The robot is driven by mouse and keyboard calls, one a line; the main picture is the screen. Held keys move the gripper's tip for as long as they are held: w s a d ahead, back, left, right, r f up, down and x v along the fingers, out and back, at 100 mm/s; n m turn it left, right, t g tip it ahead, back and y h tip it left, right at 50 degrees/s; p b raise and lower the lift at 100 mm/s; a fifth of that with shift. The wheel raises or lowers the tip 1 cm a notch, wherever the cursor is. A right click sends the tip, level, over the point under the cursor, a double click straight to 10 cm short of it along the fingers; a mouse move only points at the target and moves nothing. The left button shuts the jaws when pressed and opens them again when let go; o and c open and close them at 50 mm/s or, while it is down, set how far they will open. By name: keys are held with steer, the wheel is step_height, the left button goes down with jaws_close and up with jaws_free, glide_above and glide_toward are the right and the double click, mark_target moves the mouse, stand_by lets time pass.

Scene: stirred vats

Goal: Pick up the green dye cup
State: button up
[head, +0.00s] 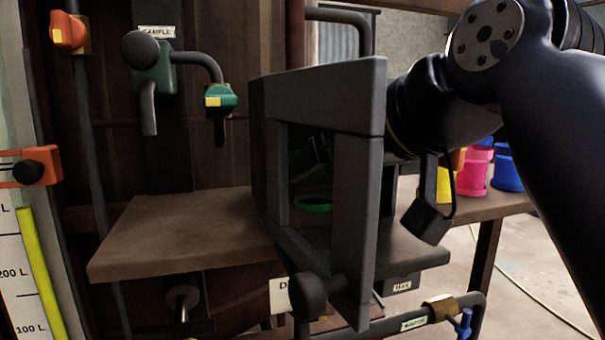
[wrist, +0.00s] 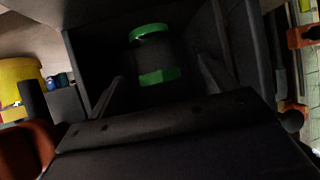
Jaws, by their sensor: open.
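The green dye cup (wrist: 158,77) is inside a dark grey box (head: 360,95), in deep shadow. In the wrist view it shows as a bright green upper rim and a lower green band, with a dark part between. In the head view only a thin green ring (head: 313,204) shows through the box's open frame. My gripper (wrist: 160,70) is open, with one dark finger to each side of the cup in the wrist view. Contact with the cup cannot be told. In the head view the box wall hides most of the gripper.
Yellow (head: 445,186), pink (head: 475,172) and blue (head: 508,172) containers stand to the right behind my arm. Pipes with a green valve handle (head: 221,98) and a blue tap (head: 463,323) are nearby.

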steer(key=x, duration=0.2)
steer(key=p+x, duration=0.1)
steer(key=x, duration=0.1)
steer(key=p+x, duration=0.1)
steer(key=x, duration=0.1)
steer(key=shift+w+d, duration=0.1)
steer(key=shift+w, duration=0.45)
steer(key=c, duration=1.1)
